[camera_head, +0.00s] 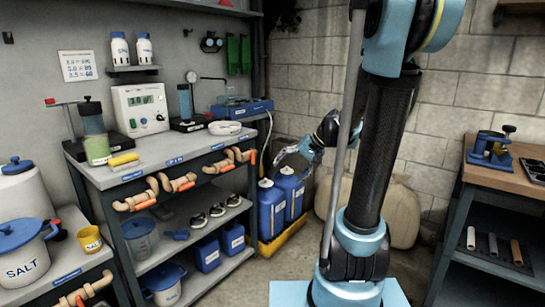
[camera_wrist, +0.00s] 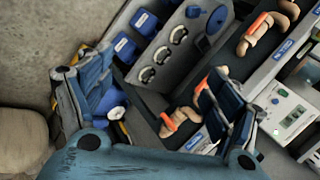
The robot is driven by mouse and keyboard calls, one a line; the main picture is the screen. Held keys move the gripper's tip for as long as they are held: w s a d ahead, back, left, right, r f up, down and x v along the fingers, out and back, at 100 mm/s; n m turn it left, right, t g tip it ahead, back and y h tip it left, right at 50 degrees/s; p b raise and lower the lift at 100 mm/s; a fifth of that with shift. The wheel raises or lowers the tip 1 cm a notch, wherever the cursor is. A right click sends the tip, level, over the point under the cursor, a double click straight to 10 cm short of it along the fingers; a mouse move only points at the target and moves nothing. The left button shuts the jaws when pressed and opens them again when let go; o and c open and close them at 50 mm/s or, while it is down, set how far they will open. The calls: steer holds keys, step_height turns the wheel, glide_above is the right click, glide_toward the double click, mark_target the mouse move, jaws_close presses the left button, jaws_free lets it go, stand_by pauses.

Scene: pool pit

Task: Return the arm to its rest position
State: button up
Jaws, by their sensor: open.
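My gripper (camera_head: 290,160) is at the end of my raised light-blue and black arm, in the middle of the head view. It hangs in front of the block wall, near the right end of the shelf unit and close to the blue jugs in the picture. In the wrist view my gripper (camera_wrist: 152,75) has its two blue fingers spread wide apart, with nothing held between them. Beyond the fingers the shelf unit shows tilted. I cannot tell the exact distance from the fingers to the jugs.
The shelf unit (camera_head: 158,153) carries a white meter (camera_head: 140,108) and pipe fittings. Blue jugs (camera_head: 272,208) stand in a yellow tray (camera_head: 283,241) by its right end. A salt tub (camera_head: 25,265) is at left. A wood-topped bench (camera_head: 530,152) stands right. Pale sacks (camera_head: 400,215) lie behind my arm.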

steer(key=s+d+f+h, duration=0.2)
steer(key=s+d, duration=0.2)
steer(key=s, duration=0.3)
steer(key=s+d+f+n+h, duration=0.1)
steer(key=s+d+f+h, duration=0.2)
steer(key=s, duration=0.5)
steer(key=s+d+f+h, duration=0.2)
steer(key=s+d, duration=0.3)
steer(key=s, duration=0.3)
steer(key=shift+d+f+n+h, duration=0.3)
steer(key=shift+f, duration=0.35)
steer(key=shift+w+f, duration=0.2)
steer(key=shift+w, duration=0.25)
